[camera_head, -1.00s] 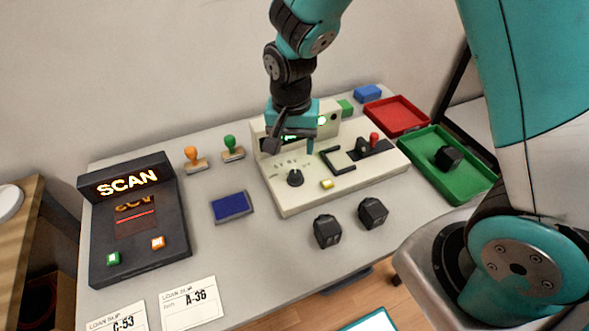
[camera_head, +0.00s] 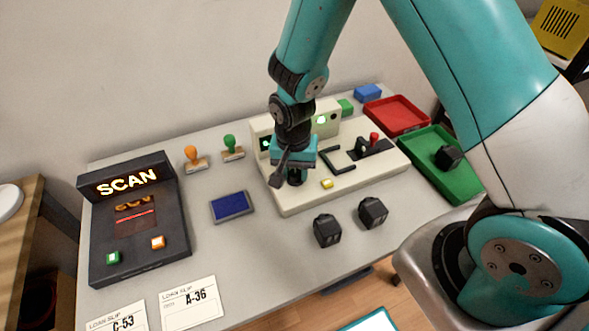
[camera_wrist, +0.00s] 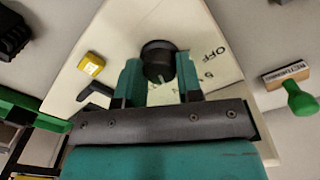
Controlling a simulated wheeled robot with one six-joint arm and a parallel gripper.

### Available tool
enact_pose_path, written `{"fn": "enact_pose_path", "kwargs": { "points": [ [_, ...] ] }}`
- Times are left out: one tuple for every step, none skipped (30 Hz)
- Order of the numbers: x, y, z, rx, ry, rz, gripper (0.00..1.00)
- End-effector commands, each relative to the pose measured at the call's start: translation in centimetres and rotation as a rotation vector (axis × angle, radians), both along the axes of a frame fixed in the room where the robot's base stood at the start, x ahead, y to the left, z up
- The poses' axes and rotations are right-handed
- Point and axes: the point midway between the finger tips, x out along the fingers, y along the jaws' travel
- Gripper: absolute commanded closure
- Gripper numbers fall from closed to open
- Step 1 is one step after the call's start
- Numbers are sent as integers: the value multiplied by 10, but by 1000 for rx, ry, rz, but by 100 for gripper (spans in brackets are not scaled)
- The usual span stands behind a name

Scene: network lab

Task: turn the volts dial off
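The volts dial is a round black knob on the cream tester panel (camera_head: 330,192). In the wrist view the dial (camera_wrist: 158,60) sits between my fingertips, with a pale pointer mark on its near side. The printed word OFF (camera_wrist: 214,50) is to the right of the dial, and smaller scale marks lie partly behind my right finger. My gripper (camera_wrist: 160,78) is open, one teal finger on each side of the dial; whether they touch it I cannot tell. In the head view my gripper (camera_head: 296,178) is down over the dial and mostly hides it.
A yellow button (camera_head: 327,184), a black bracket and a red-topped lever (camera_head: 374,139) are right of the dial. Two black blocks (camera_head: 327,230) stand in front of the tester. A blue pad (camera_head: 231,206) and the SCAN unit (camera_head: 133,225) are left. Red and green trays are right.

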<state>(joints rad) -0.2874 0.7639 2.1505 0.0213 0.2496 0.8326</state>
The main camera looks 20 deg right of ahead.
Motion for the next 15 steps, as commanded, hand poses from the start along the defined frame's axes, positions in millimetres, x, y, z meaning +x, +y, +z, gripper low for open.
{"fn": "enact_pose_path", "kwargs": {
  "points": [
    [0,0,0,0,0,0,85],
    [0,0,0,0,0,0,90],
    [0,0,0,-1,1,0,90],
    [0,0,0,-1,1,0,90],
    [0,0,0,-1,1,1,90],
    [0,0,0,-1,1,2,90],
    [0,0,0,-1,1,4,90],
    [0,0,0,-1,1,7,90],
    [0,0,0,-1,1,12,90],
    [0,0,0,-1,1,19,90],
    [0,0,1,-1,0,27,90],
    [0,0,1,-1,1,39,90],
    [0,0,1,-1,1,49,90],
    [0,0,1,-1,0,63,90],
    [0,0,1,-1,1,82,90]
  ]
}}
